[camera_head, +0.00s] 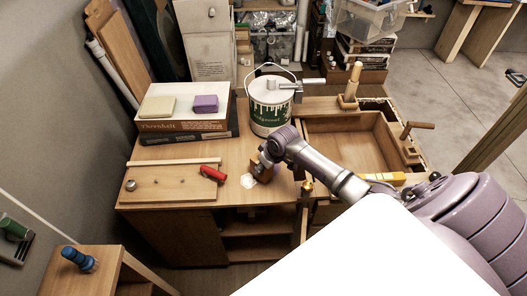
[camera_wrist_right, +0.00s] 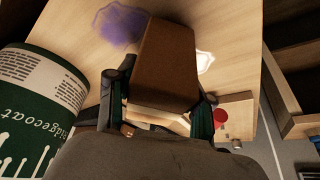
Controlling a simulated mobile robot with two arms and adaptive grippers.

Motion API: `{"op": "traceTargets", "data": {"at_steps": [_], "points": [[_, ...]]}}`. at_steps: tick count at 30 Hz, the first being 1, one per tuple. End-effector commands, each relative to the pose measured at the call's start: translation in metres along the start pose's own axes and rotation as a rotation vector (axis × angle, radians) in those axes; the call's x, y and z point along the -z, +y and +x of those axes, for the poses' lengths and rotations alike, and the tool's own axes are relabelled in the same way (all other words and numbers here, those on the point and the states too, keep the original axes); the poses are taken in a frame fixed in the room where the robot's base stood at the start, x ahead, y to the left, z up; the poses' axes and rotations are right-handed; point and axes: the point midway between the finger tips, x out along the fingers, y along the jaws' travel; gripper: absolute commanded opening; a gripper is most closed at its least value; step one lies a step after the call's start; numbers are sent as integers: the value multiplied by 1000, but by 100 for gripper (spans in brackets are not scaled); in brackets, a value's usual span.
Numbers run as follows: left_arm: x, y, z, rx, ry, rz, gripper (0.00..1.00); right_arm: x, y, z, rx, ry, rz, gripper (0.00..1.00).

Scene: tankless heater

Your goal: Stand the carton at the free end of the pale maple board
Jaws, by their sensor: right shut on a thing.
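My right gripper (camera_head: 266,158) is shut on a brown carton (camera_wrist_right: 165,62), which sits between its two fingers in the right wrist view. In the head view the carton (camera_head: 261,171) is mostly behind the gripper, near the bench's front edge. I cannot tell whether it touches the bench top. The pale maple board (camera_head: 170,185) lies to the left of the gripper, with a strip along its back edge. A metal knob (camera_head: 130,185) is at its left end and a red tool (camera_head: 211,172) at its right. My left gripper is out of view.
A green-and-white paint can (camera_head: 270,108) stands behind the gripper. Books (camera_head: 184,124) carrying a cream block (camera_head: 157,107) and a purple block (camera_head: 205,103) lie at back left. A white patch (camera_head: 247,182) marks the bench beside the carton.

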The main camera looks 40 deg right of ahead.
Motion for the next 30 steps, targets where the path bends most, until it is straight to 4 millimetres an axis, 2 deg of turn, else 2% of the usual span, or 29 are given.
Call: {"op": "traceTargets", "data": {"at_steps": [19, 20, 21, 24, 25, 30], "points": [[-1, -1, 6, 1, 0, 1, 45, -4, 0, 9, 0, 0, 0, 13], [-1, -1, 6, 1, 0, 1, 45, -3, 0, 9, 0, 1, 0, 55], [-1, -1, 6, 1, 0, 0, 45, -3, 0, 8, 0, 1, 0, 61], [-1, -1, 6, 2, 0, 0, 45, -3, 0, 8, 0, 0, 0, 78], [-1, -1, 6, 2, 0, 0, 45, -3, 0, 8, 0, 0, 0, 81], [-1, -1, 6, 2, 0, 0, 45, -3, 0, 8, 0, 0, 0, 81]]}}
